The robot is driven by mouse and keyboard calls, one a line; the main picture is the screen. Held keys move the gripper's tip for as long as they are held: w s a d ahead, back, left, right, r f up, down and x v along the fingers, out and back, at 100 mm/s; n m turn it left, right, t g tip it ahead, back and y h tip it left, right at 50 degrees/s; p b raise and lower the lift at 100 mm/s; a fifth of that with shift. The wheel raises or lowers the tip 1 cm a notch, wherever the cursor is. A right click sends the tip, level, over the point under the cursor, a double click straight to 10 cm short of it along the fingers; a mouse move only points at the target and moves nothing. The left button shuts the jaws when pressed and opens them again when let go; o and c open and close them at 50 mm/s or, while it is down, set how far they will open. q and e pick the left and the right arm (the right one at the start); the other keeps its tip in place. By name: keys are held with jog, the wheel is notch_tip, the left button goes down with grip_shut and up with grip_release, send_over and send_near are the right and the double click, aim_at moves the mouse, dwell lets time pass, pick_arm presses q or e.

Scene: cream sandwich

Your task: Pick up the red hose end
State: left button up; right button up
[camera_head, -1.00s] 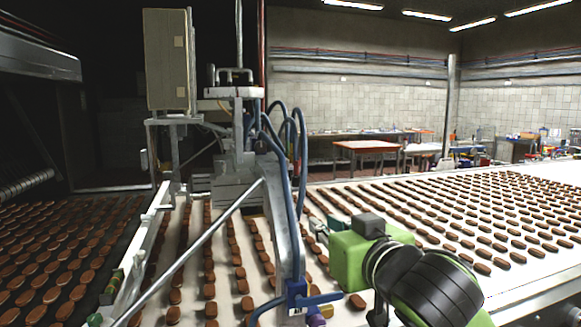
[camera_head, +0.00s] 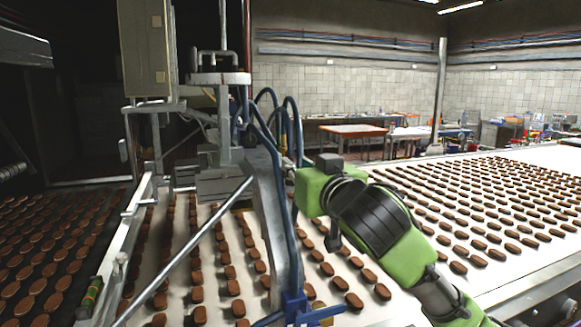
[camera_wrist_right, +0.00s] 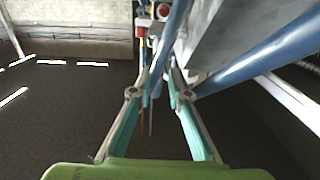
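My right gripper (camera_head: 286,172) is at the right side of the machine's blue hoses (camera_head: 297,135), above the belt. In the right wrist view, a blue hose (camera_wrist_right: 176,22) runs between the fingertips of this gripper (camera_wrist_right: 161,66). A gap shows between the fingertips, but I cannot tell whether they press on the hose. Small red pieces (camera_wrist_right: 141,32) show just beyond the fingertips; I cannot tell whether one of them is the red hose end. No red hose end can be made out in the head view. My left gripper is not in view.
A grey machine post (camera_head: 268,200) stands over the pale conveyor belt (camera_head: 395,285), with rows of brown biscuits on it. A blue clamp (camera_head: 296,306) is at the post's foot. A slanted metal rod (camera_head: 185,255) crosses in front. A tall cabinet (camera_head: 143,50) stands at left.

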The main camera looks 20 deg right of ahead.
aim_at(292, 159)
jog(key=w, duration=0.1)
jog(key=w+p, duration=0.1)
jog(key=w, duration=0.1)
jog(key=shift+w+r+p, duration=0.3)
jog(key=shift+w+p, duration=0.05)
jog(key=shift+w, duration=0.05)
jog(key=shift+w+f, duration=0.1)
jog(key=shift+w, duration=0.3)
jog(key=shift+w+a, duration=0.1)
grip_shut()
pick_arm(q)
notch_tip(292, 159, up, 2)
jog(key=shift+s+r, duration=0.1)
